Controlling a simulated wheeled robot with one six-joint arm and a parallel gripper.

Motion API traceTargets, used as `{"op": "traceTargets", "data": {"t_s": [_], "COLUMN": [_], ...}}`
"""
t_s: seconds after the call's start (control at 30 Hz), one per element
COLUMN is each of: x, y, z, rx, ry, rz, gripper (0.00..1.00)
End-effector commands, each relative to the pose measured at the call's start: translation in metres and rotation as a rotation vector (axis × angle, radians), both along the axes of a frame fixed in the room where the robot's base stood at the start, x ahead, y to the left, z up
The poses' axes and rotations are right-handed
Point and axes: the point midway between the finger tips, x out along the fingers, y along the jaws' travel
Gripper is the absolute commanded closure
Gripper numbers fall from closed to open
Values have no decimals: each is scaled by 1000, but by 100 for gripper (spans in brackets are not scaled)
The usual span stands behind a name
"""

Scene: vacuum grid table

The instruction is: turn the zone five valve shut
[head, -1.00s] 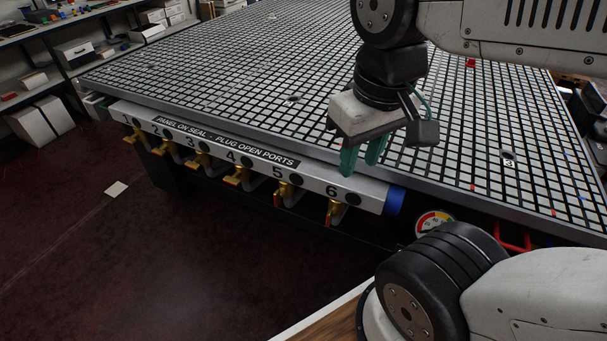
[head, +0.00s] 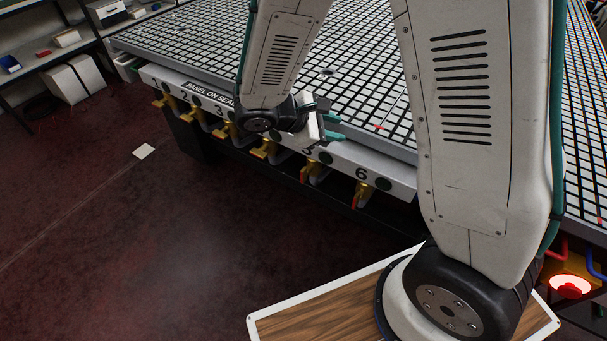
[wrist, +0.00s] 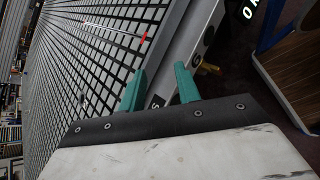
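The zone five valve (head: 316,171) hangs under the white manifold rail below the partly covered 5 label. It is brass-yellow with a red-tipped handle that hangs roughly downward. My gripper (head: 335,127) is at the table's front edge, above and close to that valve. Its teal fingers are apart, with nothing seen between them, and point to the right. In the wrist view my gripper (wrist: 160,85) is also open, with the rail and a 5 label seen between the fingers. A yellow valve (wrist: 206,67) shows beyond the right finger; I cannot tell which zone it serves.
The zone six valve (head: 361,193) hangs just to the right, and several other valves line the rail (head: 400,183) to the left. The grid table (head: 370,105) lies behind. A glowing red light (head: 570,286) is at the lower right. Open floor (head: 150,240) lies in front.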

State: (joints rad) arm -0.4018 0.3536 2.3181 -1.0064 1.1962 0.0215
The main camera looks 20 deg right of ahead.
Motion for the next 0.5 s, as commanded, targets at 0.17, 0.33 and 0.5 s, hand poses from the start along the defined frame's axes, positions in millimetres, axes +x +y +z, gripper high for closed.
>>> {"op": "traceTargets", "data": {"t_s": [0.17,0.33,0.5], "x": [33,47,47], "y": [36,67,88], "z": [-78,-150,-200], "rx": [-151,-257,-314], "ry": [145,258,331], "rz": [297,553,722], "gripper": [67,67,67]}}
